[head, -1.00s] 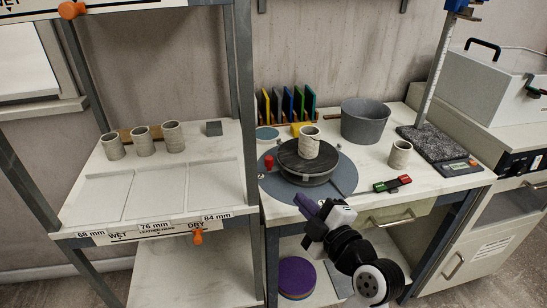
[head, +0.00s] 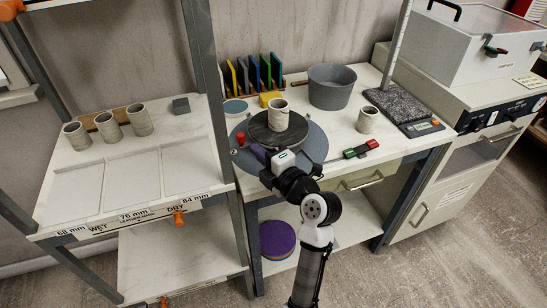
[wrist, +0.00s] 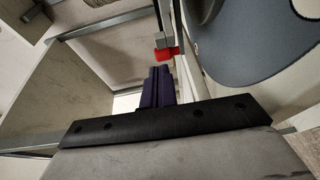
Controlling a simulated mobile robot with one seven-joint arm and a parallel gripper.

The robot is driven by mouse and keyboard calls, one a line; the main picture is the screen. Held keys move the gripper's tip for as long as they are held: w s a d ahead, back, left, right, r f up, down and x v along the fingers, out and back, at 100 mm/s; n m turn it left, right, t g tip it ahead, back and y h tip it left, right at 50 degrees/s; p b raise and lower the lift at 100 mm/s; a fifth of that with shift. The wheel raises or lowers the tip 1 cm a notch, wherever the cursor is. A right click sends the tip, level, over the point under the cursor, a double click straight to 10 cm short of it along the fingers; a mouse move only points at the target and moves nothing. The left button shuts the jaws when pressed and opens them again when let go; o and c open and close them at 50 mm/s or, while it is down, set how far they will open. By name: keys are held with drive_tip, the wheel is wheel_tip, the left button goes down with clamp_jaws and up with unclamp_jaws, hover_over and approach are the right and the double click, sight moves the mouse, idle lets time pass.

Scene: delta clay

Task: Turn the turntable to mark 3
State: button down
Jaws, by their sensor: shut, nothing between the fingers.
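The turntable has a dark round wheel (head: 262,134) on a wide blue-grey plate (head: 313,148). A pale ribbed cup (head: 278,114) stands upright on the wheel. A red knob (head: 240,138) is at the plate's left side. Small marks show on the plate, but their numbers are too small to read. My gripper (head: 258,153), with purple fingers, is at the plate's front left in the head view; contact cannot be told. Its fingers (wrist: 157,85) are shut and empty in the wrist view. A red piece (wrist: 167,53) shows beyond them, beside the blue-grey plate (wrist: 260,70).
Another cup (head: 367,120) and a red-and-green block (head: 361,149) are right of the turntable. A grey bucket (head: 332,88) and upright coloured slabs (head: 252,74) stand behind. A shelf post (head: 208,75) rises to the left, near my gripper's side.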

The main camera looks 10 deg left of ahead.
sight(243, 138)
drive_tip(key=p+x, duration=0.1)
drive_tip(key=x, duration=0.1)
drive_tip(key=shift+w+a+r, duration=0.15)
drive_tip(key=shift+w+a, duration=0.05)
drive_tip(key=shift+a, duration=0.15)
drive_tip(key=shift+w+a+f, duration=0.2)
drive_tip(key=shift+w+a, duration=0.25)
